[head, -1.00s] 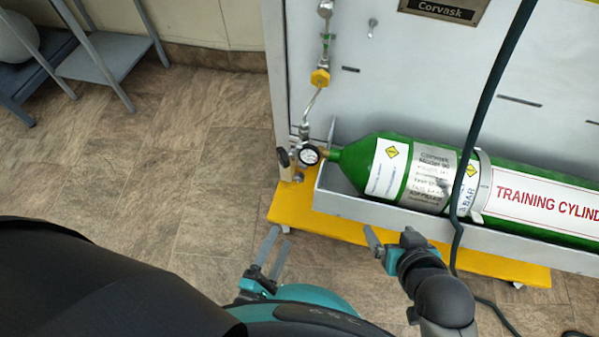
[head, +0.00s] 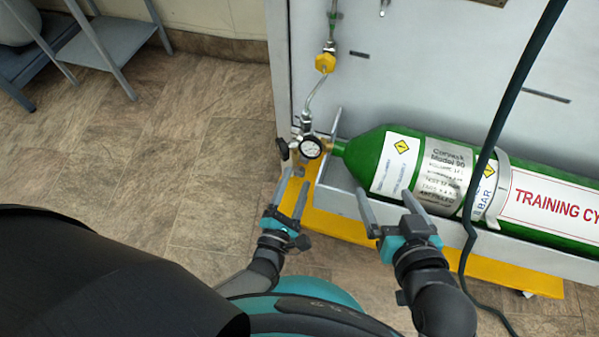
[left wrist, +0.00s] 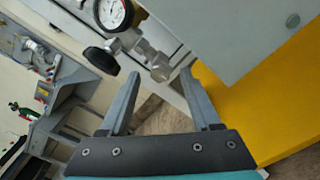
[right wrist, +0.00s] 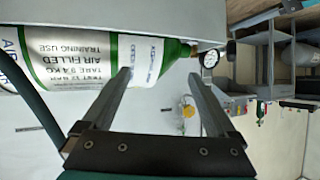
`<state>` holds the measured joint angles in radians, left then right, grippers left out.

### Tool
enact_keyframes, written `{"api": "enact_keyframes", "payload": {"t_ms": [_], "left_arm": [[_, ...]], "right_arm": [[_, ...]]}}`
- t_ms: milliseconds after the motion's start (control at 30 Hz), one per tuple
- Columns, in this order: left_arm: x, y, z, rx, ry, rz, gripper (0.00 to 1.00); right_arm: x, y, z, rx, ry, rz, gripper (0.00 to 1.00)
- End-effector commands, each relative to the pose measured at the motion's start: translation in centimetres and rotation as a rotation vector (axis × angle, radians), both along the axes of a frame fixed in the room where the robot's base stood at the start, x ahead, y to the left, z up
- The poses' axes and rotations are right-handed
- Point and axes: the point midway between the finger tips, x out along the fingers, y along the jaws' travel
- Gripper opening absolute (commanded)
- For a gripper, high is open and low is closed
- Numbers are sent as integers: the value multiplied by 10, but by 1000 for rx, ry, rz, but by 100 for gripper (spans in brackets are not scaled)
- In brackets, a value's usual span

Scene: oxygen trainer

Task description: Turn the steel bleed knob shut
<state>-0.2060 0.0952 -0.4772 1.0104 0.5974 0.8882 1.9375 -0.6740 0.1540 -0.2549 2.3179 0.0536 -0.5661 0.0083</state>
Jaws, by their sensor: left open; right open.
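The steel bleed knob (left wrist: 158,68) is a small bright metal piece at the end of the valve fitting. In the left wrist view it lies just beyond and between my left fingertips; I cannot tell whether they touch it. In the head view, my left gripper (head: 294,182) is open, just below the pressure gauge (head: 310,147) and the black knob (head: 283,148). The gauge (left wrist: 115,13) and black knob (left wrist: 101,60) also show in the left wrist view. My right gripper (head: 385,192) is open and empty in front of the green cylinder (head: 372,155).
The cylinder lies in a grey tray (head: 348,206) above a yellow base (head: 335,224). A dark hose (head: 500,120) hangs across the cylinder. A yellow fitting (head: 325,62) sits on the pipe above the gauge. The floor at left (head: 150,170) is clear.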

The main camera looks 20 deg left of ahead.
Motion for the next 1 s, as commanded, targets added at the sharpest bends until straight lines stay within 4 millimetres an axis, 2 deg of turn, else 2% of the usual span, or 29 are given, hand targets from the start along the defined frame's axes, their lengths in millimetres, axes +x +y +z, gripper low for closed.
{"api": "enact_keyframes", "payload": {"t_ms": [100,300,700,1000], "left_arm": [[16,-1,-1,-1,-2,1,64],[31,-1,0,-1,0,0,64],[34,-1,0,-1,1,0,63],[34,-1,0,0,1,0,29]], "right_arm": [[1,6,1,28,-48,4,93],[1,12,5,61,-103,5,93],[2,13,7,71,-119,5,93],[1,13,7,71,-119,5,93]]}}
